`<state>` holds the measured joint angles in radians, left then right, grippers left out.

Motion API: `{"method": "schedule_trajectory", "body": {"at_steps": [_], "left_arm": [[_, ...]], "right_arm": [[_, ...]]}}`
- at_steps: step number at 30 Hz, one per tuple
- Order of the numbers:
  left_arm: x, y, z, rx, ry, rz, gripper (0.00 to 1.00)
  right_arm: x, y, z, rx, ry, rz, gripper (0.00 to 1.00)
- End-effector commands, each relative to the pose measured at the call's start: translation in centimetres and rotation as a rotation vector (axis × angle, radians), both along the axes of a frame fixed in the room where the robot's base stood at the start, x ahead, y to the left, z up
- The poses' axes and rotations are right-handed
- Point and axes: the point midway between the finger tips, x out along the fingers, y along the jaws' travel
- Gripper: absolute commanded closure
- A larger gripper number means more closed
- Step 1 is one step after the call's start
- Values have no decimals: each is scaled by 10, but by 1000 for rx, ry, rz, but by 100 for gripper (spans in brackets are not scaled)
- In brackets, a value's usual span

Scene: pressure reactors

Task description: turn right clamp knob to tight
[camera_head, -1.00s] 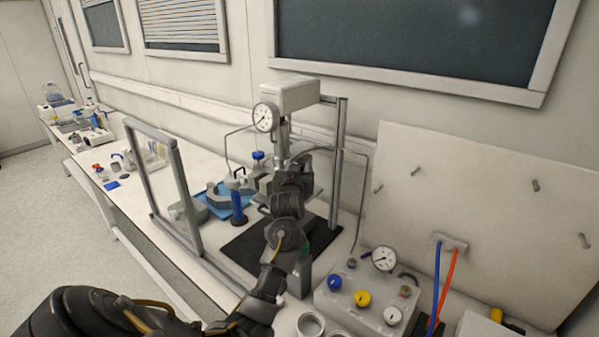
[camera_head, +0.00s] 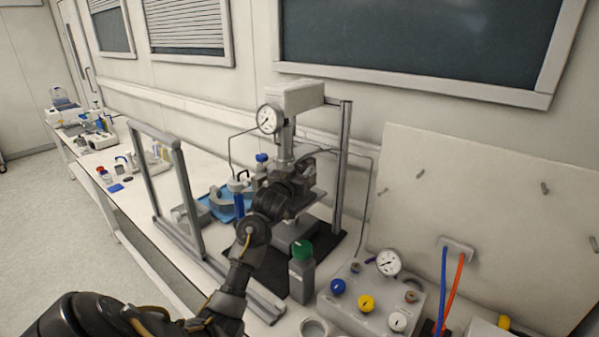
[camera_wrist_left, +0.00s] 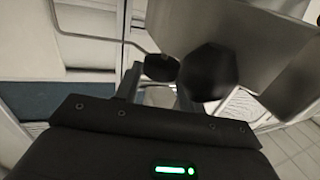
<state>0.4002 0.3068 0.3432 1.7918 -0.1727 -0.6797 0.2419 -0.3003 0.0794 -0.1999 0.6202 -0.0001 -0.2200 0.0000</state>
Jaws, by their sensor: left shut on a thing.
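The pressure reactor (camera_head: 286,147) stands in its grey frame on the bench, under a white top box with a round gauge. My left gripper (camera_head: 301,189) reaches to the reactor's right-hand lower part, and my wrist hides much of the clamp area. In the left wrist view, a dark faceted clamp knob (camera_wrist_left: 210,72) and a smaller dark rounded part (camera_wrist_left: 160,68) lie at the fingers (camera_wrist_left: 158,88), in front of a grey metal body. The left gripper is shut on the knob, though the exact contact is hard to make out. The knob's tightness cannot be seen.
A green-capped bottle (camera_head: 301,271) stands close to my left forearm. A control box (camera_head: 372,301) with blue, yellow and white knobs is at right. An upright grey frame (camera_head: 183,195) and blue tray (camera_head: 212,197) are left of the reactor. Thin tubes run beside it.

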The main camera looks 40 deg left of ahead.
Motion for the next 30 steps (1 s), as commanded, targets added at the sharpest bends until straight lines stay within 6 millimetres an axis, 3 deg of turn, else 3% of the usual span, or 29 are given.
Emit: {"method": "schedule_trajectory", "body": {"at_steps": [1, 5, 16, 30], "left_arm": [[0, 0, 0, 0, -1, 0, 57], [0, 0, 0, 0, -1, 0, 40], [-5, -2, -1, 1, -1, 0, 39], [-84, -26, -2, 3, 0, 1, 39]], "right_arm": [[0, 0, 0, 0, 0, 0, 100], [0, 0, 0, 0, 0, 0, 100], [0, 0, -2, 0, 0, 0, 100], [0, 0, -24, 0, 0, 0, 100]]}}
